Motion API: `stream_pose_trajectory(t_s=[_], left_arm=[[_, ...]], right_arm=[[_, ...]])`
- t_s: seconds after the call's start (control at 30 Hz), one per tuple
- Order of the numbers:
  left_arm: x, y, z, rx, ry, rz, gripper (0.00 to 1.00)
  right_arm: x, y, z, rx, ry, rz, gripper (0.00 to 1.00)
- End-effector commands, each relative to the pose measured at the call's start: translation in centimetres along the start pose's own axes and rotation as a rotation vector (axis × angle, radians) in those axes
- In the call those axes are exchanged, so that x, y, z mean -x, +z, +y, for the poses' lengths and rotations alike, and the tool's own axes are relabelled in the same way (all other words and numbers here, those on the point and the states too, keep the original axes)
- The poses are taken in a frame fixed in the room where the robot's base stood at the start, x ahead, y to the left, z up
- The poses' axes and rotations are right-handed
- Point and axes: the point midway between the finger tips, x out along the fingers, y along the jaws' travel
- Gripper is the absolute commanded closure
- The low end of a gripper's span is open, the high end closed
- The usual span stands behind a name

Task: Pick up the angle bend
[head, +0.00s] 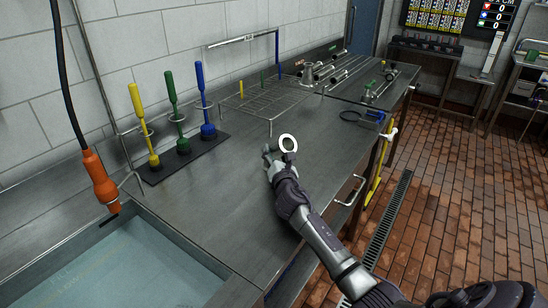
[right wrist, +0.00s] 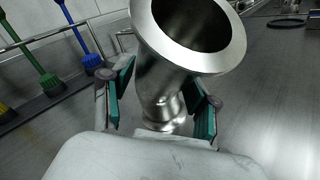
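The angle bend (head: 288,143) shows in the head view as a bright round flange at my right gripper (head: 277,154), over the steel bench. In the right wrist view the bend (right wrist: 160,88) is a shiny metal pipe with a wide open flange facing up and a smaller lower end. The teal-padded fingers of my right gripper (right wrist: 162,95) stand on either side of the pipe. The pads are close to its sides; whether they press on it I cannot tell. Whether its lower end touches the bench is also unclear. My left gripper is not in view.
Yellow, green and blue brushes (head: 171,110) stand in a rack by the wall. A wire rack (head: 262,98) stands behind. A water-filled sink (head: 130,268) is at lower left. An orange-handled hose (head: 101,180) hangs at left. Pipe parts (head: 380,85) lie farther back. The bench around the bend is clear.

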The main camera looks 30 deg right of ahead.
Motion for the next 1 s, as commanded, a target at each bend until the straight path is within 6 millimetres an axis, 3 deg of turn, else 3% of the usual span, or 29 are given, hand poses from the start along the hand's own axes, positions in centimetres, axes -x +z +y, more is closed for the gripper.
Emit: stream_pose_trajectory(t_s=[0.07,0.3,0.77,1.0], left_arm=[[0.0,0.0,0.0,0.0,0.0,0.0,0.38],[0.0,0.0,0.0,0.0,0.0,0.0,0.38],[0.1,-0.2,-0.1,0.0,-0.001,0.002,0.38],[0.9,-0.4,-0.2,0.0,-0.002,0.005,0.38]], right_arm=[[0.0,0.0,0.0,0.0,0.0,0.0,0.6],[0.0,0.0,0.0,-0.001,0.0,0.001,1.0],[0.0,0.4,0.3,0.0,0.001,-0.001,1.0],[0.0,3.2,1.8,0.001,0.004,-0.005,1.0]])
